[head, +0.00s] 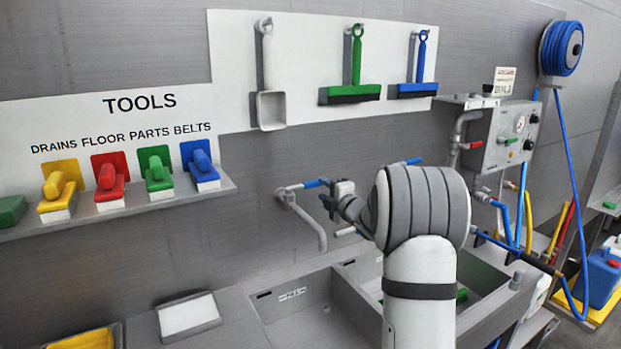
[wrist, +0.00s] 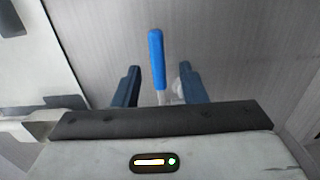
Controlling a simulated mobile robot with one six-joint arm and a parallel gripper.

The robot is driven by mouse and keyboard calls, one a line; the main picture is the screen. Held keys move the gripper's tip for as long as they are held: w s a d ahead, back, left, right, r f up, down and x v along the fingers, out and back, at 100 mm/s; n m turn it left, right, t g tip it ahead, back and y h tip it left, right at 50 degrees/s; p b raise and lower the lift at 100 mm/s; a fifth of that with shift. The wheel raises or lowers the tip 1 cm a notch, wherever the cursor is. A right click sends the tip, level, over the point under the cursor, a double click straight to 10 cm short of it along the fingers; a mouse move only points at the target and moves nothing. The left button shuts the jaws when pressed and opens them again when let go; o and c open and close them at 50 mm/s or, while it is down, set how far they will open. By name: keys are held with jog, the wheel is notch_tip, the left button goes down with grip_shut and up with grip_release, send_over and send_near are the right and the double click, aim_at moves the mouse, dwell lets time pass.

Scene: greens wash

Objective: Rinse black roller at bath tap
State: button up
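My gripper (head: 331,196) is at the wall tap above the left basin. In the wrist view its two dark fingers (wrist: 158,72) are spread, with the tap's blue lever (wrist: 156,55) showing between them and a gap on each side. The tap (head: 311,226) has a grey bent spout, and its blue lever (head: 316,183) points right towards my gripper. The left basin (head: 300,322) shows below. I cannot make out a black roller in either view; my arm hides part of the basins.
A second blue lever (head: 411,160) shows behind my arm. The right basin (head: 487,301) is partly hidden and holds something green. A shelf (head: 120,216) of coloured brushes is at left; a scoop (head: 270,108) and squeegees (head: 350,95) hang above. A blue hose (head: 566,150) hangs at right.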

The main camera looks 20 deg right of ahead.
aim_at(317, 185)
jog(key=shift+w+a+r, duration=0.1)
jog(key=shift+w+r, duration=0.15)
jog(key=shift+w, duration=0.15)
jog(key=p+x, duration=0.2)
jog(key=x, duration=0.4)
jog(key=shift+w+f+p, duration=0.1)
jog(key=shift+w+p, duration=0.15)
jog(key=shift+p, duration=0.15)
jog(key=shift+c, duration=0.4)
grip_shut()
